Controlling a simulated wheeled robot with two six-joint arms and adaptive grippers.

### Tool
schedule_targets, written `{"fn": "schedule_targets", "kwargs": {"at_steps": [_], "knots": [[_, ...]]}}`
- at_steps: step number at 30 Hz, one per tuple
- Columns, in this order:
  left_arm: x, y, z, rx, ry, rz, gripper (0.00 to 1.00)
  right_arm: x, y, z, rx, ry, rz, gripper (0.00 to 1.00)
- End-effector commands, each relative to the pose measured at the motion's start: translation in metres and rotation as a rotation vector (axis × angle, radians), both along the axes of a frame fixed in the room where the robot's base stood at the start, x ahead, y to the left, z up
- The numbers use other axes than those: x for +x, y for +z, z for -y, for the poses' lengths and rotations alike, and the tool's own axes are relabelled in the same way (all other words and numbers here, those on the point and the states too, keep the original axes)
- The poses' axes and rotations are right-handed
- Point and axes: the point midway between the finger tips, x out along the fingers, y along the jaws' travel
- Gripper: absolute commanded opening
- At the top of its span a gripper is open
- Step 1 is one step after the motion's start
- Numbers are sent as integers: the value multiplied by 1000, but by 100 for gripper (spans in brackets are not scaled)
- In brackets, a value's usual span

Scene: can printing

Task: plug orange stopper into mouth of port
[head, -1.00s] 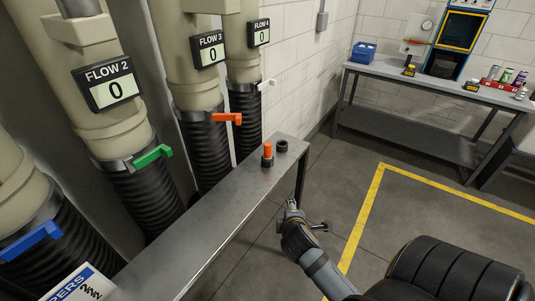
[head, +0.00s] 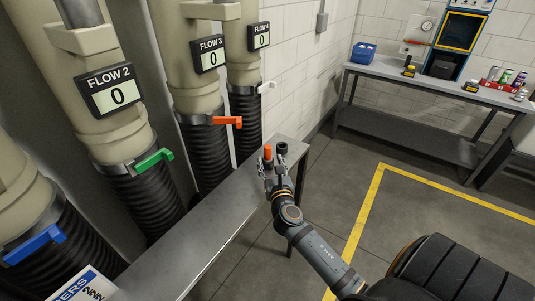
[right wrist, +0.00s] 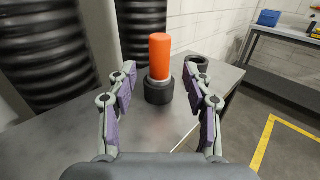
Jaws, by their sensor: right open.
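The orange stopper (head: 267,151) stands upright near the far end of the narrow metal bench. In the right wrist view the orange stopper (right wrist: 160,57) sits in a black ring-shaped base (right wrist: 159,91). Another black ring-shaped port (head: 282,148) stands just right of it; it also shows in the right wrist view (right wrist: 197,64), partly behind my finger. My right gripper (head: 272,170) is open, with its fingers (right wrist: 161,95) to either side of the stopper and its base. The stopper appears between and beyond the fingertips, not gripped. My left gripper is not in view.
The metal bench (head: 215,211) runs along the large pipes with coloured valve handles, such as the orange handle (head: 227,121). A yellow floor line (head: 370,205) lies to the right. A grey work table (head: 400,78) with a blue bin stands farther back.

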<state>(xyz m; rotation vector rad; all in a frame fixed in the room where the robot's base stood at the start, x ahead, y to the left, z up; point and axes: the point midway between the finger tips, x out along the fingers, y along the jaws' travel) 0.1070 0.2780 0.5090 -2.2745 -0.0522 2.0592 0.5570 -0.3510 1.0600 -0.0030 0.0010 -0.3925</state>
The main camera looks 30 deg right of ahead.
Motion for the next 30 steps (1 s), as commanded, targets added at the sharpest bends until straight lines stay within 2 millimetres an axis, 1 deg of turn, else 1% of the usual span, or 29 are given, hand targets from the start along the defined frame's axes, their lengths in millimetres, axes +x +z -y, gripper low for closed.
{"fn": "schedule_targets", "kwargs": {"at_steps": [5,9,13,16,21,30], "knots": [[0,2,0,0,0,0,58,7,0,3,1,0,0,51],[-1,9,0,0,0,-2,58,29,-1,12,2,-2,1,51],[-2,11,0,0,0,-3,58,46,-3,18,3,0,0,51],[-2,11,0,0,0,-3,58,50,-4,20,3,0,-1,51],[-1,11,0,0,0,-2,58,50,-5,20,4,1,-1,51],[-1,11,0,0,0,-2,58,49,-5,20,4,1,-1,10]]}}
